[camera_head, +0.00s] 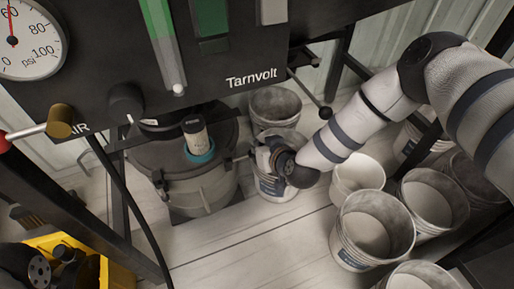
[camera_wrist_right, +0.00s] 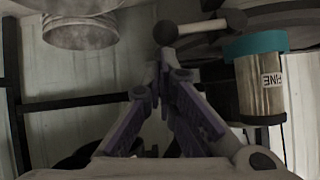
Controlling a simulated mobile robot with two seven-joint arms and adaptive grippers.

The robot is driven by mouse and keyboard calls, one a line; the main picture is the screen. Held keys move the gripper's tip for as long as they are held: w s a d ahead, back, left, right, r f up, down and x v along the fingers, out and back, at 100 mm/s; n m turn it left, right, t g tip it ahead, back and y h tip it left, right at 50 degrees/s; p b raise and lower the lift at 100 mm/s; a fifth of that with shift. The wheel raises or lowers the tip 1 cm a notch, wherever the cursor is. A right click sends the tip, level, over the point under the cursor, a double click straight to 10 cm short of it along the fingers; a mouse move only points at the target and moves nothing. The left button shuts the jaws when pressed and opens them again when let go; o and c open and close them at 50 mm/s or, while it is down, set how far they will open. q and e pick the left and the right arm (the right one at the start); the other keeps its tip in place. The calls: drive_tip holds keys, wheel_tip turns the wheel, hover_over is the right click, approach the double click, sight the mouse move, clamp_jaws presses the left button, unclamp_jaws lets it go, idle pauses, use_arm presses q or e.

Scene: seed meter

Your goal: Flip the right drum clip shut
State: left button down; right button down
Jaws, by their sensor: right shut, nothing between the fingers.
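The grey seed drum (camera_head: 200,185) stands under the panel in the head view. Its right clip (camera_head: 241,157) sticks out at the drum's right side. A rod with round ends (camera_wrist_right: 200,27), which looks like this clip's handle, shows in the right wrist view. My right gripper (camera_head: 268,150) is beside the drum's right side, and its fingers (camera_wrist_right: 164,62) are shut and empty, close to one round end. I cannot tell whether they touch it. The left clip (camera_head: 162,186) is on the drum's left side.
A jar with a teal ring (camera_head: 197,140) stands on the drum lid; it also shows in the wrist view (camera_wrist_right: 262,88). Several buckets, one of them (camera_head: 372,230) at the front, crowd the right floor. A panel lever (camera_head: 312,95) hangs above my wrist. A yellow bin (camera_head: 115,272) is lower left.

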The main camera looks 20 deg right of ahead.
use_arm(q)
drive_tip(key=shift+s+f, duration=0.1)
drive_tip(key=shift+f, duration=0.05)
use_arm(e)
drive_tip(key=shift+f, duration=0.15)
use_arm(q)
drive_tip(key=shift+f+b, duration=0.2)
drive_tip(key=shift+b, duration=0.2)
use_arm(e)
drive_tip(key=shift+d+f, duration=0.15)
drive_tip(key=shift+f, duration=0.05)
